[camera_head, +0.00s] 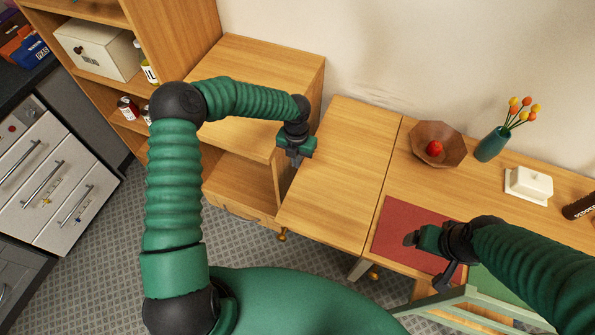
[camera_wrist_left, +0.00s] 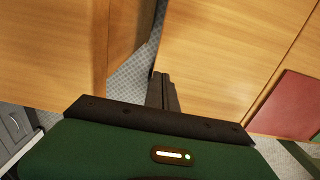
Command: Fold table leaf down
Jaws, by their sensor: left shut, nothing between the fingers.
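The wooden table leaf (camera_head: 338,175) is up, roughly level with the rest of the table (camera_head: 480,180), with a dark seam between them. It also shows in the left wrist view (camera_wrist_left: 225,60). My left gripper (camera_head: 294,160) is shut and empty by the leaf's left edge, over the narrow gap between the leaf and the wooden cabinet. In the left wrist view its closed fingers (camera_wrist_left: 162,92) point at that gap, beside the leaf's edge. I cannot tell whether they touch it. My right gripper (camera_head: 414,240) is above the red placemat; its finger opening is unclear.
The cabinet (camera_head: 265,75) stands close to the leaf's left. On the table are a red placemat (camera_head: 395,220), a wooden bowl (camera_head: 452,142) with a red fruit, a flower vase (camera_head: 490,147) and a white butter dish (camera_head: 528,186). A green chair (camera_head: 480,300) stands in front.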

